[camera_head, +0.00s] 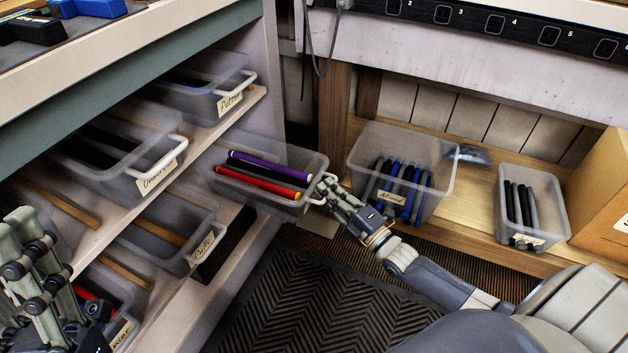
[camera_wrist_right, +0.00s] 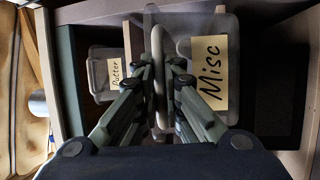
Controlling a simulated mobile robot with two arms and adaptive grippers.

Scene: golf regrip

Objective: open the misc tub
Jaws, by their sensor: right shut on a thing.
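The misc tub (camera_head: 258,203) is a clear grey tub that juts out of the cabinet shelf in the head view. Purple, red and other coloured grips (camera_head: 262,181) lie in it. Its pale handle (camera_wrist_right: 158,65) and its "Misc" label (camera_wrist_right: 208,90) show in the right wrist view. My right gripper (camera_head: 328,192) is shut on this handle, with a finger on either side of it. The fingers hide part of the handle and front. My left gripper (camera_head: 38,262) is at the lower left of the head view, beside the shelves and away from the misc tub; its jaw opening is unclear.
Other labelled tubs stand on the cabinet shelves, among them a putter tub (camera_head: 212,97). A tub of blue and black grips (camera_head: 402,190) and a smaller tub (camera_head: 532,205) stand on a wooden shelf at right. A dark mat (camera_head: 310,300) covers the floor.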

